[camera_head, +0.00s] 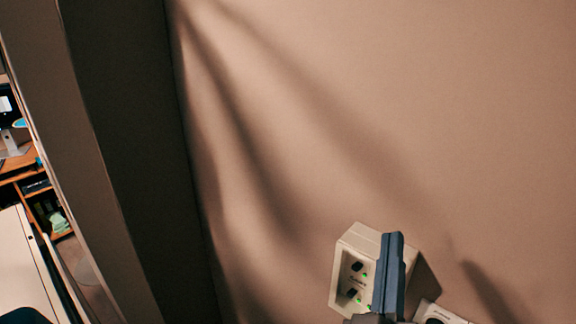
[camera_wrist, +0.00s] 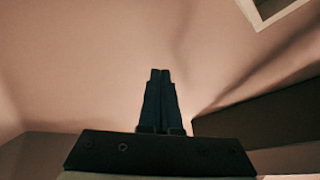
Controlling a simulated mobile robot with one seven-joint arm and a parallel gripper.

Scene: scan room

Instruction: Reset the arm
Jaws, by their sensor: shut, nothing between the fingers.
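My gripper (camera_head: 393,238) shows at the bottom right of the head view as a dark blue-grey upright shape. It stands in front of a beige wall box and hides part of it. In the wrist view my gripper (camera_wrist: 160,73) points up the picture, its two dark fingers together with nothing between them. The rest of my arm is mostly outside the head view.
The beige wall box (camera_head: 345,262) has dark sockets and green lights. A second pale fitting (camera_head: 440,315) is at the bottom edge. The brown wall (camera_head: 400,110) is otherwise bare. At the far left, a shelf unit (camera_head: 40,190) shows past a wall edge.

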